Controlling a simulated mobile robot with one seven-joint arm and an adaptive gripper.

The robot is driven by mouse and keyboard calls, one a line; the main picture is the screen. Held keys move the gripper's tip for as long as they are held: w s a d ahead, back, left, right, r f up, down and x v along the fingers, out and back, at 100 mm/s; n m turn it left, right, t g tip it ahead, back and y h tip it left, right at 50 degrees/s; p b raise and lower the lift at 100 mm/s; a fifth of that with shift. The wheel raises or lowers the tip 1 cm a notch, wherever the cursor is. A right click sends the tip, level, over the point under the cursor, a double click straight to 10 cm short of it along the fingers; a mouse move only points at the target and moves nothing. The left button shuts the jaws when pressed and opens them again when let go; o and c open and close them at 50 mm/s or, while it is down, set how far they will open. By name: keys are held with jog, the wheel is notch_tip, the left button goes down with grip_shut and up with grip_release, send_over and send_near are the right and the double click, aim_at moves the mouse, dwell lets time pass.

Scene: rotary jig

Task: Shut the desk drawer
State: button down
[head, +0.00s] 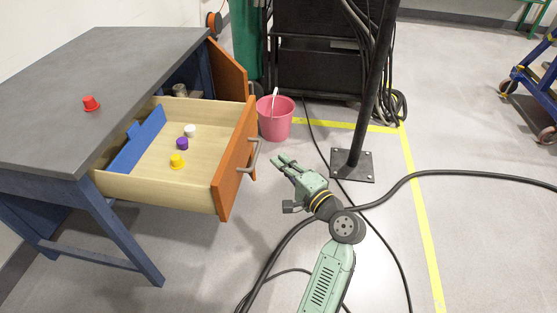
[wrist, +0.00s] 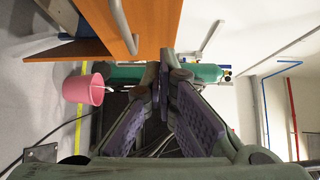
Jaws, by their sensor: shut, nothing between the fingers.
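The desk drawer (head: 206,180) stands pulled well out of the grey-topped desk (head: 75,95). Its orange front (head: 232,170) carries a metal bar handle (head: 252,160). The drawer front also shows in the wrist view (wrist: 155,22), with the handle (wrist: 122,25) at the top. My gripper (head: 278,160) is shut and empty, just right of the handle in the head view and apart from it. In the wrist view its purple-padded fingers (wrist: 165,85) point toward the drawer front's edge.
A white, a purple (head: 182,143) and a yellow cap (head: 177,161) lie in the drawer beside a blue divider (head: 138,140). A red cap (head: 91,103) is on the desktop. A pink bucket (head: 275,120) and a black post (head: 365,100) stand behind my gripper. Cables cross the floor.

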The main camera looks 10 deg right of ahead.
jog(key=p, duration=0.1)
send_near(243, 137)
jog(key=w+d, duration=0.1)
jog(key=w, duration=0.2)
jog(key=shift+w+a+r+p, duration=0.1)
jog(key=shift+w+a+p, duration=0.2)
jog(key=shift+a, duration=0.45)
jog(key=shift+w+a+p, duration=0.25)
jog(key=shift+a+p, duration=0.05)
jog(key=shift+a, duration=0.5)
jog(key=shift+w+a, duration=0.1)
